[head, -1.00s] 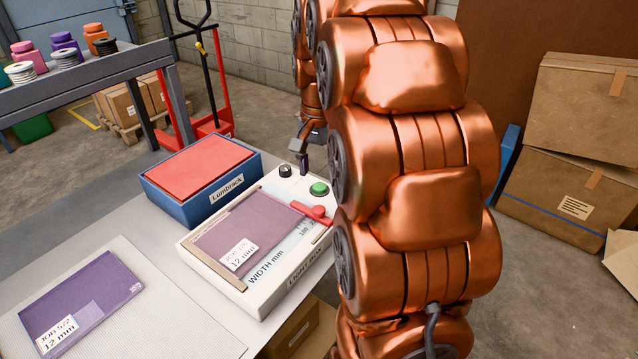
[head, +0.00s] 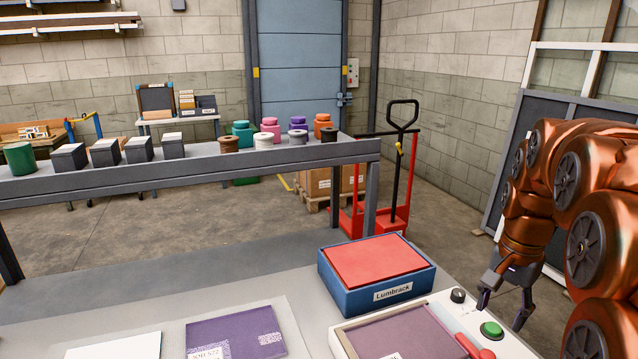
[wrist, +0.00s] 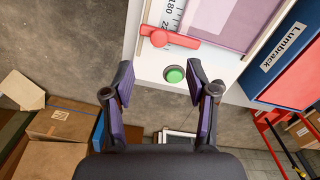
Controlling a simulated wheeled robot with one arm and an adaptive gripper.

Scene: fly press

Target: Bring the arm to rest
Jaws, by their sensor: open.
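My gripper (head: 505,304) is open and empty at the right of the head view, close to the green button (head: 491,329) of the white press (head: 512,347). My copper-coloured arm reaches in from the right edge. In the wrist view, my gripper (wrist: 160,88) has its fingers spread wide with purple pads, and the green button (wrist: 174,74) lies in line with the gap between them. Nothing is between the fingers. I cannot tell how high the fingertips are above the press.
A blue Lumbrack box (head: 372,295) with a red top stands behind the press. A grey shelf (head: 180,180) with several jars stands behind. Cardboard boxes (wrist: 55,136) lie on the floor.

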